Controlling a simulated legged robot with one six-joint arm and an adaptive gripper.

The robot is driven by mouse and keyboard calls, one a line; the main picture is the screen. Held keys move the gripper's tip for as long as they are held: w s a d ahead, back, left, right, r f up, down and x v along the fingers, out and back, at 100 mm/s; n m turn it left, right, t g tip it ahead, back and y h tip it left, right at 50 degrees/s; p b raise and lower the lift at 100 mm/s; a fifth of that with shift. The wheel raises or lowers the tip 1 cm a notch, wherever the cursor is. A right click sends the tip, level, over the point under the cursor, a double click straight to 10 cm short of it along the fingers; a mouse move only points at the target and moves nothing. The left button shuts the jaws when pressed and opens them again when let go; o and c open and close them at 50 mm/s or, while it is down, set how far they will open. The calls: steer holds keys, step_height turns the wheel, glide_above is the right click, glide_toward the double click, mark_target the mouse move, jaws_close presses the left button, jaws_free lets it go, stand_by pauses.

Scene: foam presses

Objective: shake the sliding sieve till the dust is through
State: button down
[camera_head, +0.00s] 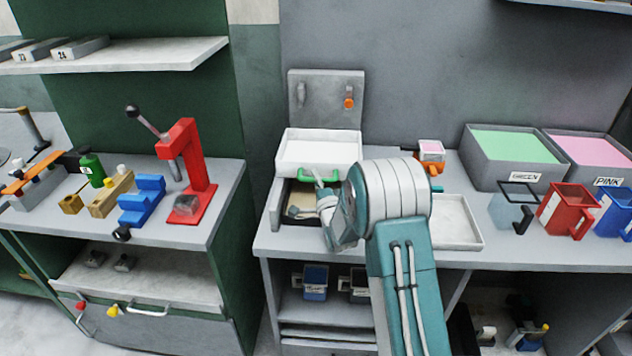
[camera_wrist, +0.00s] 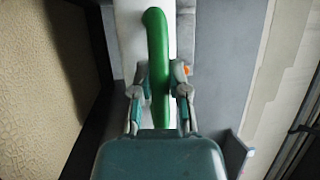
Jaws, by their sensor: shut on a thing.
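The sliding sieve (camera_head: 320,152) is a white shallow tray with a green handle (camera_head: 318,176) on its front, on the bench in the middle of the head view. Below it is a grey frame with an open box (camera_head: 300,203) holding something tan. My gripper (camera_head: 326,200) is at the front of the sieve, at the green handle. In the wrist view the green handle (camera_wrist: 157,60) runs between the two fingers of my gripper (camera_wrist: 160,88), which is shut on it. Whether any dust lies in the sieve cannot be told.
A grey back plate with an orange knob (camera_head: 349,97) stands behind the sieve. A white tray (camera_head: 458,232) lies right of my arm. Green and pink bins (camera_head: 515,148), a red jug (camera_head: 563,210) and a blue jug (camera_head: 614,212) stand further right. A red press (camera_head: 190,170) is left.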

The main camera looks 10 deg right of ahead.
steer(key=c, duration=0.7)
jaws_free()
steer(key=shift+f, duration=0.25)
steer(key=shift+o, duration=0.5)
steer(key=shift+w, duration=0.15)
steer(key=shift+d, duration=0.1)
steer(key=shift+r, duration=0.1)
steer(key=v, duration=1.2)
